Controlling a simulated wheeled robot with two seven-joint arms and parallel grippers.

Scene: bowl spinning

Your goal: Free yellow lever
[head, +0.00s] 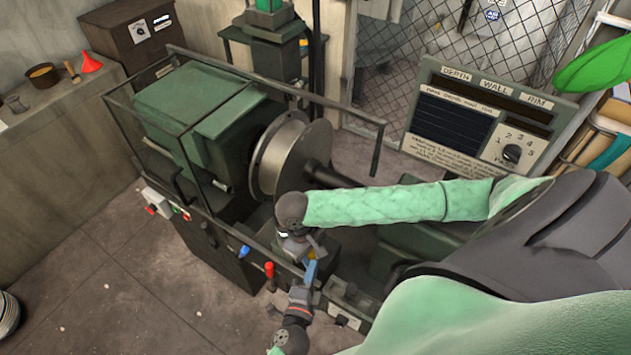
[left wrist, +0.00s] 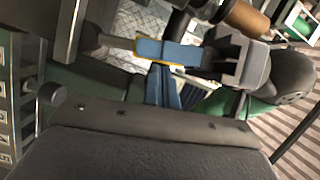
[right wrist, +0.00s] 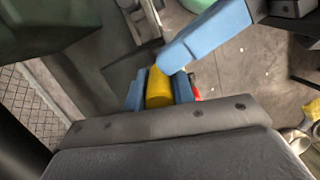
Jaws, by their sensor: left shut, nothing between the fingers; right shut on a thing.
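The yellow lever (right wrist: 158,90) shows as a yellow cylinder between the blue fingers of my right gripper (right wrist: 160,93), which is shut on it. In the left wrist view a thin yellow edge shows along the right gripper's blue fingers (left wrist: 168,50). My left gripper (head: 311,271) is shut and empty. Its blue fingers (left wrist: 163,85) come close to the right gripper's fingers, and I cannot tell whether they touch. In the right wrist view a large blue left finger (right wrist: 207,38) reaches near the lever.
The lathe-like machine has a green housing (head: 195,110), a metal disc (head: 280,155) and a dark guard rail (head: 250,80). A red-handled lever (head: 269,271) and a blue knob (head: 244,252) sit along its front, close to the left gripper. A sign panel (head: 485,120) stands behind.

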